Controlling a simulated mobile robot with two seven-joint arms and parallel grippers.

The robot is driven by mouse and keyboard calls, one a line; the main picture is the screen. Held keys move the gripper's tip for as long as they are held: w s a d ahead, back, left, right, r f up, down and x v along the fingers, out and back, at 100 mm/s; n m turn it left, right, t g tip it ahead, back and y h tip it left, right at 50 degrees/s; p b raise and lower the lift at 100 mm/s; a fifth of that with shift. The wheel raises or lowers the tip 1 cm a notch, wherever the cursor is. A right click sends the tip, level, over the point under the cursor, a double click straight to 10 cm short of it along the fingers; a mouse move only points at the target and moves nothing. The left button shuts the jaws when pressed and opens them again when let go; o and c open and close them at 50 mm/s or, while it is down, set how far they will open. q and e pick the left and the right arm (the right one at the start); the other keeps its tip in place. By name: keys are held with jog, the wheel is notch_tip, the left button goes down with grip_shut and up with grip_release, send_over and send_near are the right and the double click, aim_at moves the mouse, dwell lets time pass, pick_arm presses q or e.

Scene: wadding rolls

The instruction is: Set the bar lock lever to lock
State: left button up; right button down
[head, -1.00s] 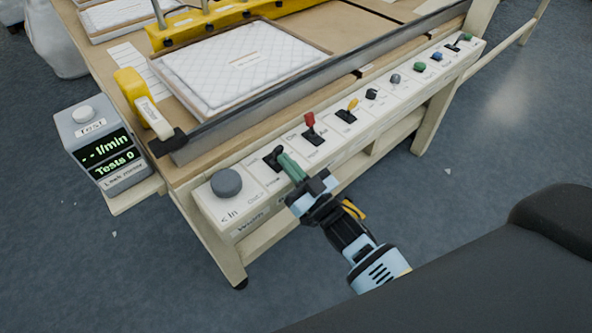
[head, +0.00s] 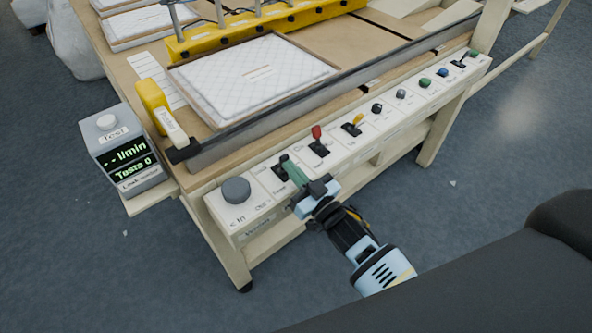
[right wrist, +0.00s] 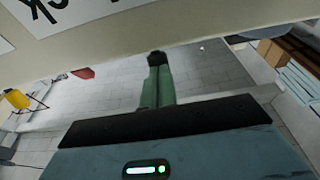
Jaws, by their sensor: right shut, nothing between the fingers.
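In the head view, a black lever slot (head: 280,172) sits between the grey knob and the red lever on the cream control panel. I take it for the bar lock lever; its small labels are too blurred to read surely. My right gripper (head: 293,170) is shut, its green fingers reaching over the slot's right side and partly hiding the lever. I cannot tell the lever's position or whether the fingers touch it. In the right wrist view the green fingers (right wrist: 158,85) lie together, with a dark piece at their far end. My left gripper is not in view.
Along the panel are a grey knob (head: 236,190), a red lever (head: 317,134), a yellow lever (head: 355,121) and several small knobs. A metal bar (head: 330,95) runs above it, with a yellow handle (head: 153,100) at its left end. A leak meter (head: 122,150) stands left.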

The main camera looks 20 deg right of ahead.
aim_at(286, 158)
jog(key=shift+w+a+r, duration=0.15)
jog(key=shift+w+r, duration=0.2)
jog(key=shift+r, duration=0.15)
jog(key=shift+p+x, duration=0.4)
jog(key=shift+x, duration=0.4)
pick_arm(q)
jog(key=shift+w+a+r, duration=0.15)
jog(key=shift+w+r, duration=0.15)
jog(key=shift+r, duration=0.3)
pick_arm(e)
jog(key=shift+w+r, duration=0.15)
jog(key=shift+r, duration=0.05)
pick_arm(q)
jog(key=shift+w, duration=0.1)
pick_arm(e)
jog(key=shift+a, duration=0.1)
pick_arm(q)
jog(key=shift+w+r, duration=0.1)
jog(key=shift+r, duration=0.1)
pick_arm(e)
jog(key=shift+r, duration=0.2)
